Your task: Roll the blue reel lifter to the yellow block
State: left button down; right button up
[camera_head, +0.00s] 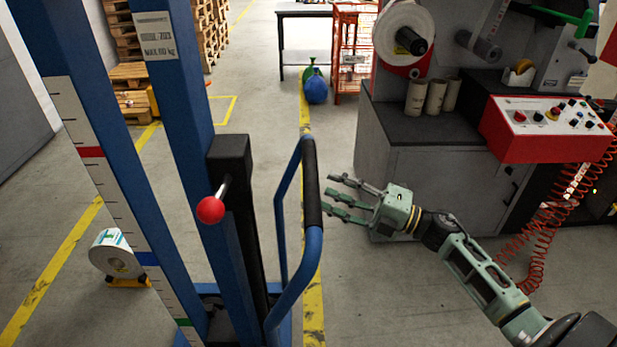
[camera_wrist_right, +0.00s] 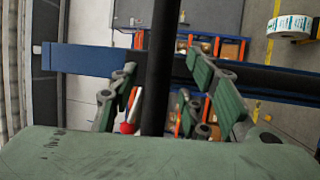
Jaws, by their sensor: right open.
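The blue reel lifter (camera_head: 190,120) stands at the left of the head view, with tall blue posts, a scale strip and a red-knobbed lever (camera_head: 211,209). Its looped push handle (camera_head: 311,185) has a black grip on the right side. My right gripper (camera_head: 332,194) is open just right of that grip, fingers pointing at it. In the right wrist view the black grip (camera_wrist_right: 162,70) runs upright between the spread fingers; I cannot tell if they touch it. My left gripper is not in view.
A white reel (camera_head: 117,255) sits on a yellow support (camera_head: 128,282) on the floor left of the lifter. The grey label machine (camera_head: 430,160) with a red control panel (camera_head: 545,135) stands right. Pallets (camera_head: 130,80) stand behind; grey floor is open between.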

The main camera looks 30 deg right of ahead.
aim_at(309, 180)
jog(key=p+x, duration=0.1)
jog(key=x, duration=0.4)
jog(key=shift+w+a, duration=0.1)
jog(key=shift+w, duration=0.2)
jog(key=shift+w+a+p, duration=0.3)
jog(key=shift+w+a, duration=0.1)
jog(key=shift+w, duration=0.05)
grip_shut()
